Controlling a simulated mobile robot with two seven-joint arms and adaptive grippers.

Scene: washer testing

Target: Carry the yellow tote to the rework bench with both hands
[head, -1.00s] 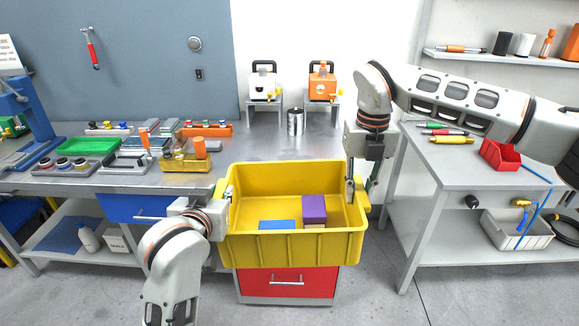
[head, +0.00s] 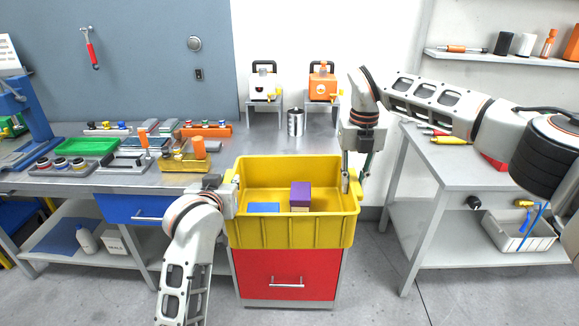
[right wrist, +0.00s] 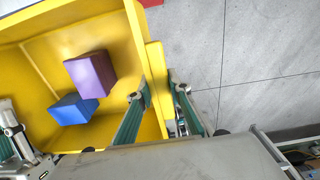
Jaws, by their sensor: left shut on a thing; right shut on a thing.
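The yellow tote (head: 292,233) is held in front of the steel bench, above the red drawer cabinet. My right gripper (head: 354,182) is shut on the tote's right side. In the right wrist view my right gripper (right wrist: 160,90) has one finger inside the tote wall and one outside. The tote (right wrist: 143,50) looks roughly level in the head view.
The steel bench (head: 268,140) carries fixtures and trays at left, a metal canister (head: 295,121) and two pump-like units. A red drawer cabinet (head: 287,275) stands below the tote. Another bench (head: 460,165) stands at right, with bare floor (head: 385,270) between.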

